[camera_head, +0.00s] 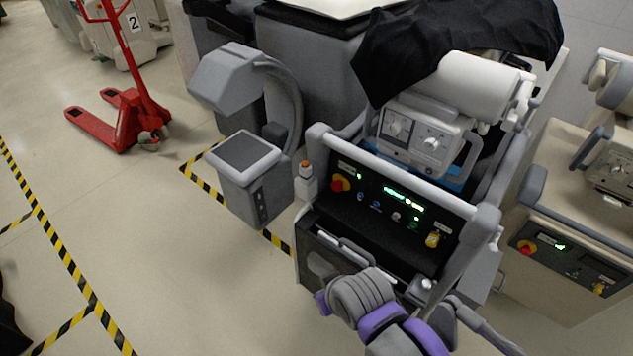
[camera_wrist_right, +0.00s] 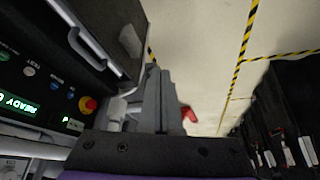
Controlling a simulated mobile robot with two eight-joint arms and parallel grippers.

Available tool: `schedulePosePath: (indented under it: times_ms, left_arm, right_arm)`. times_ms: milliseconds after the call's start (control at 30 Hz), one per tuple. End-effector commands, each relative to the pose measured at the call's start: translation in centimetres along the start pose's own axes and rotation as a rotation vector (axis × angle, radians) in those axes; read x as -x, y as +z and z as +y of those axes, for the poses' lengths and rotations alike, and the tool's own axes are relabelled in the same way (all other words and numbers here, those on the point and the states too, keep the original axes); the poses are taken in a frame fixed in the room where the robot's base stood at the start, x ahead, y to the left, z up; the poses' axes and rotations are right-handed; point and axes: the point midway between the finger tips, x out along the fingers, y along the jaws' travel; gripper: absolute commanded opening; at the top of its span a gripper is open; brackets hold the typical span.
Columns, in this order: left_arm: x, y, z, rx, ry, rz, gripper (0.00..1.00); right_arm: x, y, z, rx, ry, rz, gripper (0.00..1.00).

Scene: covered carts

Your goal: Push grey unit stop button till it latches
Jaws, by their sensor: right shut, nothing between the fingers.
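The grey-framed unit (camera_head: 470,212) stands right of centre in the head view. Its red stop button (camera_head: 339,183) on a yellow base sits at the left end of the black front panel; the right wrist view shows it too (camera_wrist_right: 88,105). My right gripper (camera_wrist_right: 158,92) is shut and empty, its fingers beside the panel with a clear gap to the button. In the head view my right arm reaches across the unit's lower front, and the fingertips are not clearly visible there. Whether the button is latched cannot be told. My left gripper is not in view.
A beige unit (camera_head: 560,285) with a similar red button (camera_head: 527,247) stands to the right. A grey device with a dark screen (camera_head: 245,157) stands close on the left. A handle bar (camera_wrist_right: 88,42) sticks out from the front.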

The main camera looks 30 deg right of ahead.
Motion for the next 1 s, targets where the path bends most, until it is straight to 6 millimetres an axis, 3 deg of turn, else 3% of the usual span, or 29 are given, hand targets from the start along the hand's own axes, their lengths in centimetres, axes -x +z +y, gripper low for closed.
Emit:
schedulePosePath:
  times_ms: [367, 533, 667, 767, 900, 1000]
  left_arm:
    - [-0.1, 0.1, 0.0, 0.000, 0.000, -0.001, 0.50]
    - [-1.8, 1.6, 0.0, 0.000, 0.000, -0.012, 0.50]
    - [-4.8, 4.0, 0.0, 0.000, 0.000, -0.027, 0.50]
    - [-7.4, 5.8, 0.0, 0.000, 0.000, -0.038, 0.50]
    - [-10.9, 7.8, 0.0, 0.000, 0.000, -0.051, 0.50]
    - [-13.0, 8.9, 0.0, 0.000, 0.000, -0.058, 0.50]
  right_arm:
    - [-0.1, 0.0, 0.0, -0.003, -0.002, 0.002, 0.00]
    - [-2.4, -2.1, -1.4, -0.157, -0.077, 0.091, 0.00]
    - [-6.2, -7.3, -3.2, -0.510, -0.243, 0.271, 0.00]
    - [-9.2, -12.4, -3.0, -0.885, -0.414, 0.433, 0.00]
    - [-13.2, -17.5, 0.4, -1.422, -0.655, 0.633, 0.00]
    - [-16.1, -18.8, 3.9, -1.750, -0.801, 0.750, 0.00]
